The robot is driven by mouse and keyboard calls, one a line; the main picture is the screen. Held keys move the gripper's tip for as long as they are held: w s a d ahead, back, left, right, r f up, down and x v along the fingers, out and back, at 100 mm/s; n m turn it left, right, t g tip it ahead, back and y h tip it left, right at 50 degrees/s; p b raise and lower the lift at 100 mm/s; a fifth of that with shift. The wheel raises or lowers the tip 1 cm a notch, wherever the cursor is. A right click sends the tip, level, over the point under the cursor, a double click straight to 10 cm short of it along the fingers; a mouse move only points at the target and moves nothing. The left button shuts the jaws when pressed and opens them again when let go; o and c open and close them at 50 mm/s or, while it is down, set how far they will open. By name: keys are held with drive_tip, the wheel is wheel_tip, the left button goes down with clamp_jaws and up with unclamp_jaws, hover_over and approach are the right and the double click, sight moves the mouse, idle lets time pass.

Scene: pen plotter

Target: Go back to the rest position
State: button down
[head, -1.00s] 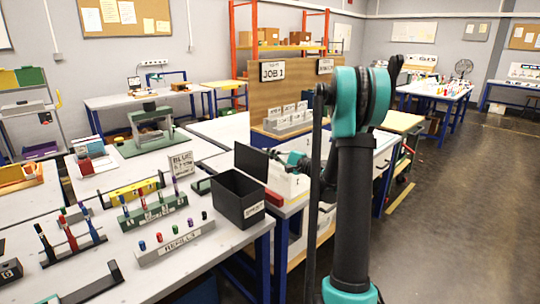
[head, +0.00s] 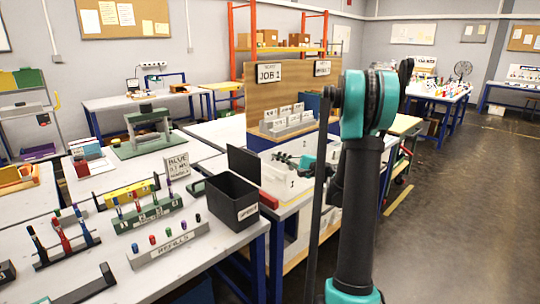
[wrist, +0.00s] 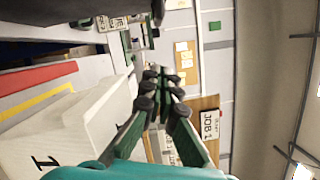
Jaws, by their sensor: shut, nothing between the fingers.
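My gripper (head: 283,158) shows small in the head view, beyond my arm's upright link and by the white bin marked 1 (head: 279,184). In the wrist view my gripper (wrist: 160,80) has its dark fingertips together, with nothing visible between them. The white bin (wrist: 50,140) fills the lower left of the wrist view, beside the fingers. Whether any part of the gripper touches the bin cannot be told. My arm's upright link hides part of the area to the right of the bin.
A black open box (head: 232,203) stands on the bench's right end. A refill rack (head: 168,245) and pen holders are to its left. The JOB 1 board (head: 285,90) rises behind the bin. The floor on the right (head: 460,200) is clear.

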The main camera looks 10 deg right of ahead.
drive_tip(key=v, duration=0.5)
drive_tip(key=s+a+f+n+g+h, duration=0.3)
drive_tip(key=s+a+f, duration=0.15)
drive_tip(key=s, duration=0.25)
drive_tip(key=s+a+f+n+g+h, duration=0.25)
drive_tip(key=s+a+f, duration=0.2)
drive_tip(key=s, duration=0.25)
drive_tip(key=s+d+f+n+g+h, duration=0.1)
drive_tip(key=s+d+f+n+h, duration=0.2)
drive_tip(key=s, duration=0.6)
drive_tip(key=s+d+f+n+g+h, duration=0.1)
drive_tip(key=s+d+f+n+h, duration=0.2)
drive_tip(key=s+f+h, duration=0.3)
drive_tip(key=s+d, duration=0.1)
drive_tip(key=s, duration=0.3)
drive_tip(key=shift+f, duration=0.2)
